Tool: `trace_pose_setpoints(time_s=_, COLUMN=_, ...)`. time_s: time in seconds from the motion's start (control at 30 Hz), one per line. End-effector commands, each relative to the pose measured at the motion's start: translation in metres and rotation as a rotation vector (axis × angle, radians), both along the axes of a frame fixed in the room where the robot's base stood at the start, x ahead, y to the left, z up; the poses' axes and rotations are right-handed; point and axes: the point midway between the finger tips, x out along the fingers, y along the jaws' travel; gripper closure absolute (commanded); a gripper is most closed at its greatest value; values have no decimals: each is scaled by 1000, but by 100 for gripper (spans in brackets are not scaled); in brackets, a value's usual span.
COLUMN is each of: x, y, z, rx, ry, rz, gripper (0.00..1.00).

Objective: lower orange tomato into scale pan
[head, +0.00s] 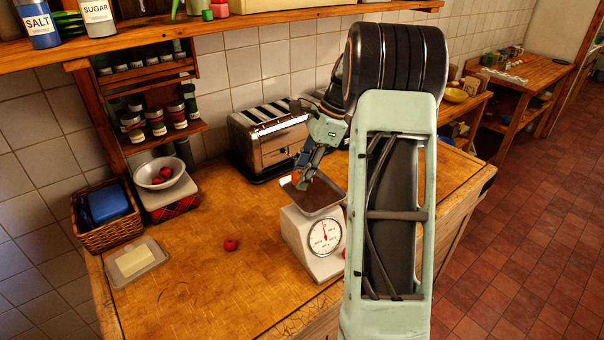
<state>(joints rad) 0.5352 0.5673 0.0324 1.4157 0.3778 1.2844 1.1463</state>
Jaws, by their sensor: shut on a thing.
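The kitchen scale (308,243) is white with a round dial and stands on the wooden worktop, partly behind my arm. Its dark metal pan (325,196) is on top. My gripper (304,183) points down at the pan, with its fingertips at or just over the pan's left part. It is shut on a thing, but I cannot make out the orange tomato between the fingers. Whether the fingertips touch the pan is not clear.
A red tomato (230,244) lies on the worktop left of the scale. A toaster (268,136) stands behind. A white bowl (148,184) with red fruit, a wicker basket (106,234) and a butter dish (136,262) are at left. The front middle worktop is clear.

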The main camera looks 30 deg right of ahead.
Motion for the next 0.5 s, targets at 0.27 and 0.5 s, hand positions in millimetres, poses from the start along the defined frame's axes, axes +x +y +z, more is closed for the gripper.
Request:
trace_pose_setpoints(time_s=0.27, x=0, y=0, z=-4, rx=0, ry=0, rz=0, gripper=77)
trace_pose_setpoints(time_s=0.5, x=0, y=0, z=-8, rx=0, ry=0, rz=0, gripper=77)
